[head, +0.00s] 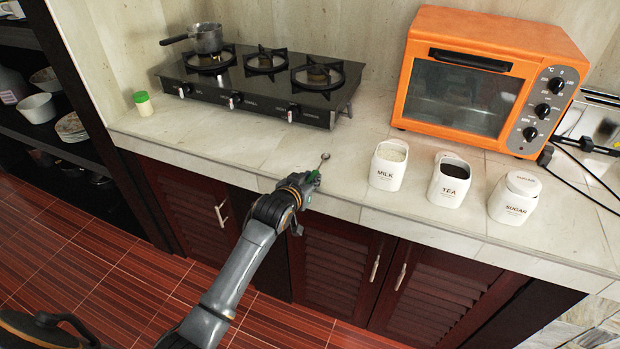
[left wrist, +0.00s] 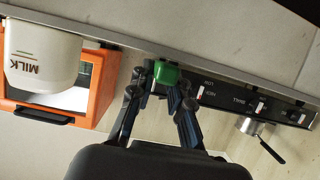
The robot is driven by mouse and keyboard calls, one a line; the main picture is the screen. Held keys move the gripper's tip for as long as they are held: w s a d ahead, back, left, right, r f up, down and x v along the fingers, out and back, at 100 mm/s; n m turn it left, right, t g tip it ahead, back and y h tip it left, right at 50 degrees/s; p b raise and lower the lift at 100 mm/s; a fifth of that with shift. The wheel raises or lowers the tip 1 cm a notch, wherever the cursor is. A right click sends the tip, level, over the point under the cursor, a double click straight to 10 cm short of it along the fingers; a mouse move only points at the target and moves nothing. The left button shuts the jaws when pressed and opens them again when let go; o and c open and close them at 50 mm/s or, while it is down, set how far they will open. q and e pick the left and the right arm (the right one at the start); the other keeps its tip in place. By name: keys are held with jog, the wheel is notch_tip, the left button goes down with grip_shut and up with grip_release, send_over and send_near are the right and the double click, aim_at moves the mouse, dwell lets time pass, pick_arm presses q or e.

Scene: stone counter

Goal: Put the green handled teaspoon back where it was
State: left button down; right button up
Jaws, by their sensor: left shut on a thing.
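The green handled teaspoon (head: 325,156) is held at the counter's front edge, in front of the stove and left of the MILK canister. My left gripper (head: 308,184) is shut on its green handle, and the metal bowl points away toward the back. In the left wrist view, the green handle (left wrist: 167,73) sits between the fingertips of the left gripper (left wrist: 160,88); the spoon's bowl is hidden there. I cannot tell whether the spoon touches the counter. My right gripper is not in view.
MILK (head: 389,166) and TEA (head: 450,181) canisters stand open; the SUGAR canister (head: 514,198) has its lid on. Behind are an orange oven (head: 485,80) and a black stove (head: 262,85) with a pot (head: 206,38). A green-lidded jar (head: 143,104) stands left. The counter (head: 240,143) before the stove is clear.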

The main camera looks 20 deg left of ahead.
pick_arm(q)
jog(key=shift+f, duration=0.2)
jog(key=c, duration=1.2)
grip_release()
jog(key=v, duration=1.2)
jog(key=shift+s+f, duration=0.1)
jog(key=shift+f, duration=0.05)
